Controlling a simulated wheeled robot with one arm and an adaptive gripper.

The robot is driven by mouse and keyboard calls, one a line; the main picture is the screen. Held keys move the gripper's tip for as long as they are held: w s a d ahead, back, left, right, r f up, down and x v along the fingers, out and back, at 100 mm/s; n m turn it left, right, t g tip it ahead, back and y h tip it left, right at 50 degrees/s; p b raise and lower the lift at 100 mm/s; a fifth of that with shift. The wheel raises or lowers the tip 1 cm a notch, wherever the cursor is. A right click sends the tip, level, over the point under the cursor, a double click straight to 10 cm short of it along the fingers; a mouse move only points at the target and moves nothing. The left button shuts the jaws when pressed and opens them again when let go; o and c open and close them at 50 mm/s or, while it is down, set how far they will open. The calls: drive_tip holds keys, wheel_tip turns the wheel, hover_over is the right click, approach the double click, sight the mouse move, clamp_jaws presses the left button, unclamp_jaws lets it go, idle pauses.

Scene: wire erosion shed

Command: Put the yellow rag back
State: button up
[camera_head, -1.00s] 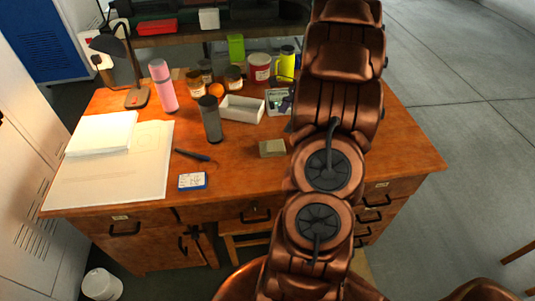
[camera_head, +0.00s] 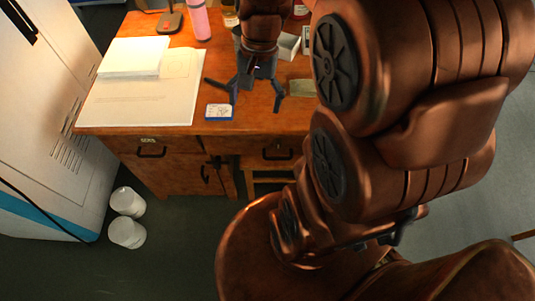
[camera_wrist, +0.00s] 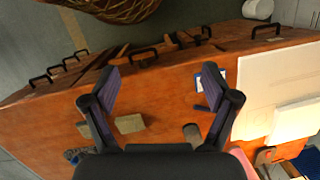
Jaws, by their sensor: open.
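A small folded, dull yellow-olive piece (camera_head: 302,88), which looks like the rag, lies on the wooden desk (camera_head: 185,128) near its front, right of my gripper in the head view. My gripper (camera_head: 257,92) is open and empty above the desk's front part, fingers pointing down and spread. In the wrist view my gripper (camera_wrist: 158,80) has bare desk between its fingertips. My arm hides part of the desk's right side.
A blue-and-white box (camera_head: 219,112) lies close to the left finger. White papers (camera_head: 134,57) cover the desk's left side. A pink bottle (camera_head: 199,22) and a white tray (camera_head: 289,46) stand farther back. White bins (camera_head: 127,232) are on the floor before the desk.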

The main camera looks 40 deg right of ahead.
drive_tip(key=s+a+n+h, duration=0.2)
drive_tip(key=s+a+n, duration=0.4)
drive_tip(key=s+n, duration=0.3)
drive_tip(key=s, duration=0.4)
drive_tip(key=shift+a+g, duration=0.2)
drive_tip(key=shift+g, duration=0.2)
drive_tip(key=shift+c, duration=0.2)
